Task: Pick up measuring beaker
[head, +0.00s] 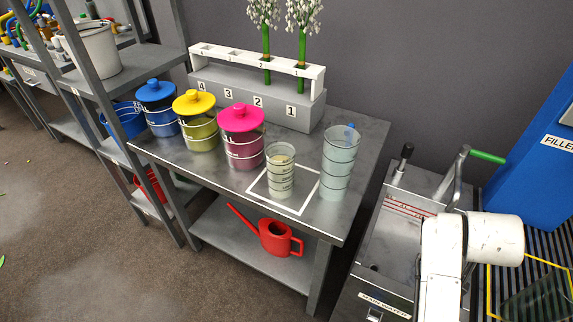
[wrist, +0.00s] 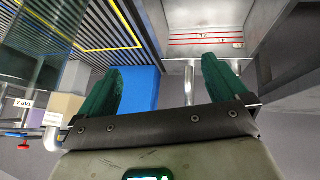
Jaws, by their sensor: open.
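A clear measuring beaker (head: 281,178) with dark graduation marks stands upright inside a white square outline (head: 306,200) on the grey metal table (head: 365,137). It looks pale inside. A taller clear container (head: 340,165) with pale blue-green contents stands just right of it. My gripper (wrist: 163,85) shows in the wrist view with two dark green fingers spread wide and nothing held between them. My white arm is at the lower right of the head view, well right of the table and apart from the beaker. The beaker is out of the wrist view.
Blue (head: 158,107), yellow (head: 197,121) and pink (head: 241,136) lidded jars stand left of the beaker. A numbered rack (head: 258,97) with white-flowered stems stands behind. A red watering can (head: 274,238) is on the lower shelf. A grey metal machine (head: 398,212) stands right of the table.

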